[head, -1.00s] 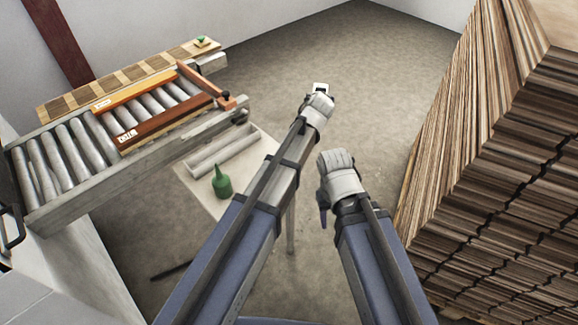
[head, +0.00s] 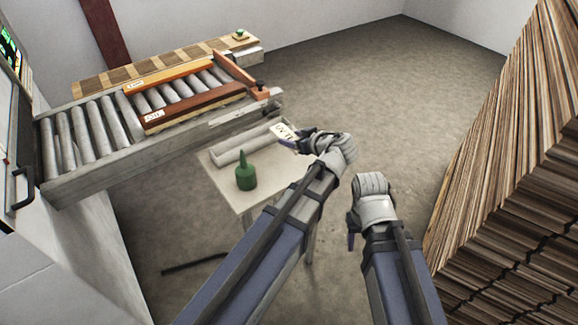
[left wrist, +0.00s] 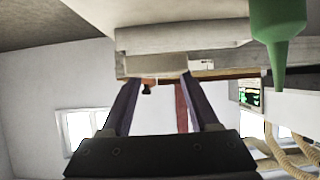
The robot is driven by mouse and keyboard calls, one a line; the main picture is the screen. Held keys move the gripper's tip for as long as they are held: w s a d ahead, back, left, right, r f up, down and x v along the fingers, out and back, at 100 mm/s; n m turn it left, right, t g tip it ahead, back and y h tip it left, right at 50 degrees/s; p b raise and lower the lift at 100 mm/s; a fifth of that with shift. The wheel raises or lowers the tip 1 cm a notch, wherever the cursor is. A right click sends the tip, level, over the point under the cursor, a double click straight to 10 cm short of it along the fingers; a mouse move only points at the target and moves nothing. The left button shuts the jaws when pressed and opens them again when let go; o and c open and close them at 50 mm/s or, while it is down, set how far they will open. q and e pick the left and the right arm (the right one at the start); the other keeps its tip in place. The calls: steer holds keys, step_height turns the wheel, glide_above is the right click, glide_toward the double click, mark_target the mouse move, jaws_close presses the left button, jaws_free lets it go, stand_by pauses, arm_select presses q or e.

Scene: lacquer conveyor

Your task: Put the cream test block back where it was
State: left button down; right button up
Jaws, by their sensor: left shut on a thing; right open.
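The cream test block (head: 284,133) has dark lettering on its face. My left gripper (head: 298,144) is shut on it and holds it by the far right corner of the small side table (head: 228,196). In the left wrist view the block (left wrist: 157,65) shows between the two dark fingers; I cannot tell whether it touches the table. My right gripper (head: 351,238) is open and empty, low and to the right of the table, with its fingers mostly hidden behind the hand.
The roller conveyor (head: 110,175) behind carries an orange board (head: 170,75) and a brown board (head: 195,106). Stacked wood (head: 510,150) fills the right. Floor between is clear.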

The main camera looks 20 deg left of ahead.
arm_select(q)
steer(key=shift+f+b, duration=5.1)
steer(key=shift+r, duration=0.1)
steer(key=shift+c, duration=0.7)
jaws_free()
